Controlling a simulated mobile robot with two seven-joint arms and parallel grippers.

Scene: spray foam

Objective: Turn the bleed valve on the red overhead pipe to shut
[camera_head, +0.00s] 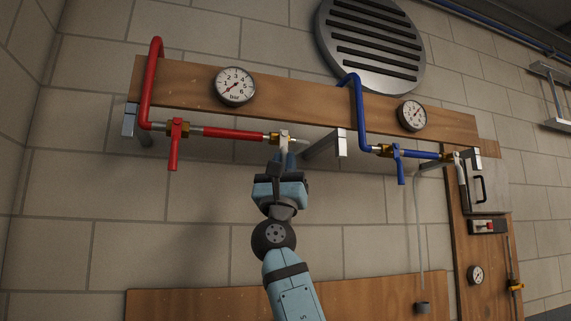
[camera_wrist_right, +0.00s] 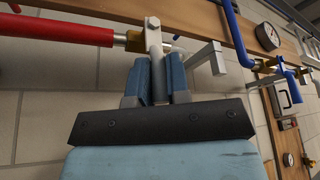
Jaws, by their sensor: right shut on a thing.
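The red overhead pipe (camera_head: 235,135) runs along a wooden board and ends at the right in a small brass bleed valve (camera_head: 276,137). The valve's pale grey lever (camera_head: 284,141) hangs down, roughly across the pipe. My right gripper (camera_head: 286,159) reaches up from below, under the valve. In the right wrist view, the lever (camera_wrist_right: 155,62) stands between the two blue fingers of my right gripper (camera_wrist_right: 158,80), which is shut on it. The fingers hide the lever's lower part. The red pipe (camera_wrist_right: 60,30) enters that view from the left. My left gripper is not in view.
A red-handled valve (camera_head: 174,146) sits farther left on the red pipe. A grey bracket (camera_head: 327,145) juts out just right of my right gripper. A blue pipe (camera_head: 361,115) with a blue-handled valve (camera_head: 399,165) and a pale lever (camera_head: 461,172) lies farther right. Gauges (camera_head: 235,86) sit on the board.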

